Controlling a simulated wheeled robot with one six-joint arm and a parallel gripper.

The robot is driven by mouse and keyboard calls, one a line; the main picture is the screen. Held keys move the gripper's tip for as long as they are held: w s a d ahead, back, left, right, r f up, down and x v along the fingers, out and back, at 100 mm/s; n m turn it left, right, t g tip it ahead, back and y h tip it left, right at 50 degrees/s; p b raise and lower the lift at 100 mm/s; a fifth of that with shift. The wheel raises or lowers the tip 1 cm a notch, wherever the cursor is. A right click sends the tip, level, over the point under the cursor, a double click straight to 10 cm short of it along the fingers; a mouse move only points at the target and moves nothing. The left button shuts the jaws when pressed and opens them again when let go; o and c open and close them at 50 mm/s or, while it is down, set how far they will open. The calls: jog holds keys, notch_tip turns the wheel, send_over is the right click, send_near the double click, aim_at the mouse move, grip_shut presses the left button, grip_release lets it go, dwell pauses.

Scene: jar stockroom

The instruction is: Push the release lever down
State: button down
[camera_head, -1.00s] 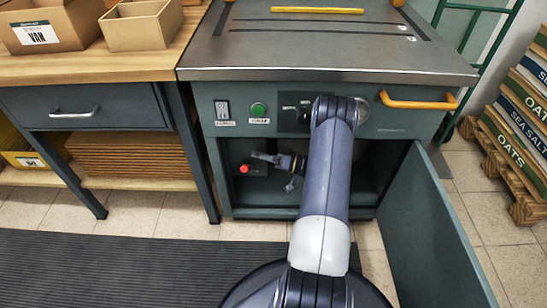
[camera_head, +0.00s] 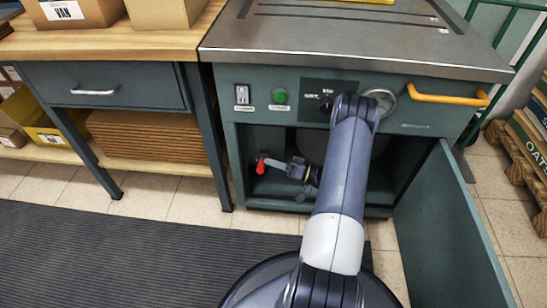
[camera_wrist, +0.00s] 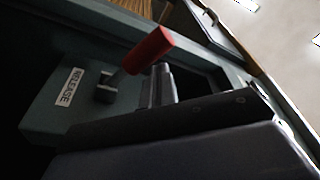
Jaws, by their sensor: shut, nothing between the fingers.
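The release lever has a red grip (camera_wrist: 150,49) on a thin metal stem, rising from a dark block beside a "RELEASE" label in the wrist view. In the head view its red grip (camera_head: 261,163) shows inside the open lower compartment of the machine, at the left. My gripper (camera_head: 270,162) reaches left into this compartment, its tip right beside the red grip. In the wrist view my gripper (camera_wrist: 161,76) is shut and empty, with its tips close to the grip; whether they touch it I cannot tell.
The compartment's door (camera_head: 450,230) stands open on the right. The machine's front has a green button (camera_head: 279,97), a gauge and a yellow handle (camera_head: 448,95). A wooden workbench (camera_head: 120,42) stands left. A dark ribbed mat (camera_head: 120,250) covers the floor.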

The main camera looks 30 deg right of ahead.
jog(key=shift+s, duration=0.1)
jog(key=p+v, duration=0.2)
jog(key=v, duration=0.8)
jog(key=shift+s+d, duration=0.15)
jog(key=shift+d, duration=0.15)
jog(key=w+a+r, duration=0.4)
jog(key=w+a, duration=0.2)
jog(key=w, duration=0.3)
jog(key=shift+w, duration=0.25)
jog(key=shift+a, duration=0.15)
